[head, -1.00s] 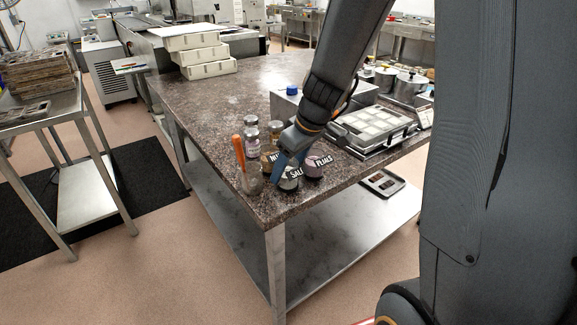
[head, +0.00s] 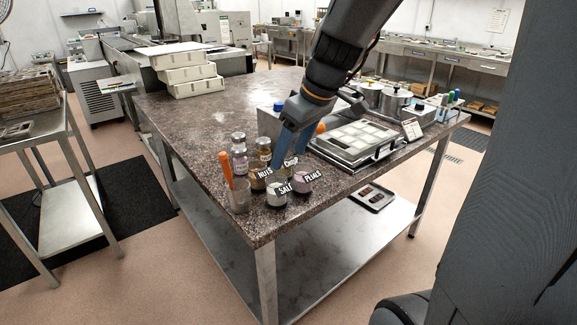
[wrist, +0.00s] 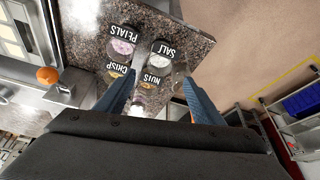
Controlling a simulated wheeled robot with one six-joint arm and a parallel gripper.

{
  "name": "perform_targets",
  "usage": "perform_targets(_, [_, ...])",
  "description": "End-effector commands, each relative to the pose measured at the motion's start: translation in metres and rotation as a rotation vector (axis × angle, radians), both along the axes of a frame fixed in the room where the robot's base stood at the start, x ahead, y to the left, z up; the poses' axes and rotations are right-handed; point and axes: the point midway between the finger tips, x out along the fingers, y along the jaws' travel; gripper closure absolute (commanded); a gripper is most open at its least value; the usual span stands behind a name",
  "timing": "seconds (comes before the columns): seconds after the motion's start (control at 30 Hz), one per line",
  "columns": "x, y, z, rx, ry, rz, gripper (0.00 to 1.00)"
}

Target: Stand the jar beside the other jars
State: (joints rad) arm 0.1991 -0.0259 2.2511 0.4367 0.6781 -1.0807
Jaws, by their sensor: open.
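A jar labelled SALT (head: 277,199) stands upright at the near corner of the dark stone table, with the PETALS jar (head: 303,189) close to its right. The NUTS jar (head: 258,179) and the CRISP jar (head: 290,168) stand just behind, the latter partly hidden by my fingers. The wrist view shows the SALT jar (wrist: 160,60) and PETALS jar (wrist: 121,46) beyond my fingertips. My gripper (head: 290,157) is open above and behind the front jars, its blue fingers spread and nothing visibly held. Which jar the task means cannot be told.
Bottles with silvery lids (head: 239,152) and a cup with an orange-handled tool (head: 239,198) stand left of the jars. A metal box with a blue knob and a framed tray (head: 357,140) lie right. White stacked trays (head: 190,72) stand behind; the left tabletop is clear.

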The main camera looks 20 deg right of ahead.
Motion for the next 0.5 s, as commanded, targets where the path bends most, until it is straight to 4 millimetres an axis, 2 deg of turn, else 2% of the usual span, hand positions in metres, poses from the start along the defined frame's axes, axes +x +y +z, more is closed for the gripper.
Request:
perform_targets(0.07, [-0.006, 0.002, -0.007, 0.001, 0.022, -0.022, 0.38])
perform_targets(0.17, [-0.024, 0.008, -0.03, -0.007, 0.083, -0.095, 0.38])
perform_targets(0.3, [-0.062, 0.017, -0.075, -0.033, 0.192, -0.257, 0.38])
perform_targets(0.5, [-0.112, 0.024, -0.12, -0.077, 0.284, -0.462, 0.38])
